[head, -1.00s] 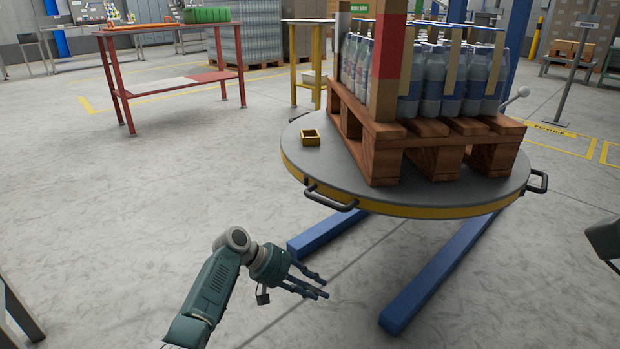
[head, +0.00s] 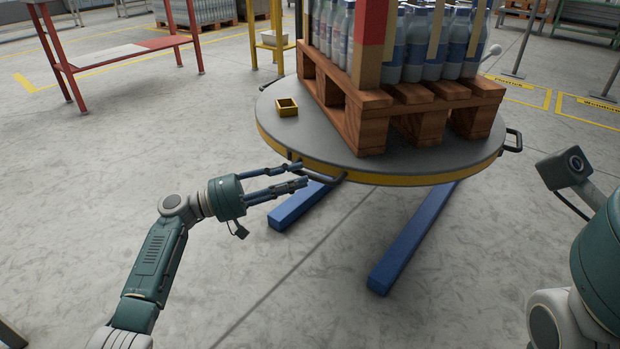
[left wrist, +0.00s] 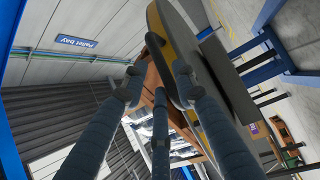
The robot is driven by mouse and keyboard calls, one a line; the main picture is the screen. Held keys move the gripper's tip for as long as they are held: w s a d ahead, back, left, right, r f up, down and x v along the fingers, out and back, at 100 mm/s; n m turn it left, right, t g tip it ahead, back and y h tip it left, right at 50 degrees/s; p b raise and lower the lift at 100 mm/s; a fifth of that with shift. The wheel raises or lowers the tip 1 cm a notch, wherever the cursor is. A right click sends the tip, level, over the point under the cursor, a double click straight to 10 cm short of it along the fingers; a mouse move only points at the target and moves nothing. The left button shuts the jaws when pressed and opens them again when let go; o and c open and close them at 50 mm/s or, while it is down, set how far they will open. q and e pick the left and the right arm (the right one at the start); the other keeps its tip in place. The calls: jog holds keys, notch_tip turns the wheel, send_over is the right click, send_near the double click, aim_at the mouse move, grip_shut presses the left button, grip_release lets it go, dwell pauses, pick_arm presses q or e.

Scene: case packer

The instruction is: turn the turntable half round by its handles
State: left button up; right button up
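The round turntable (head: 400,179) has a grey top and a yellow rim. Its near handle (head: 328,178) is a dark bar on the front left of the rim, and another handle (head: 515,141) sticks out at the right. My left gripper (head: 303,174) is open at the near handle, its fingertips reaching the handle's left part and partly hiding it. In the left wrist view the spread fingers (left wrist: 160,88) point at the handle and the yellow rim (left wrist: 181,45); I cannot tell whether they touch. My right gripper's fingers are out of view; only part of that arm shows.
A red table (head: 115,55) stands at the back left.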

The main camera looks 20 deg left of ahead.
aim_at(311, 174)
pick_arm(q)
jog(key=shift+b+x, duration=0.45)
jog(key=shift+x, duration=1.6)
grip_shut()
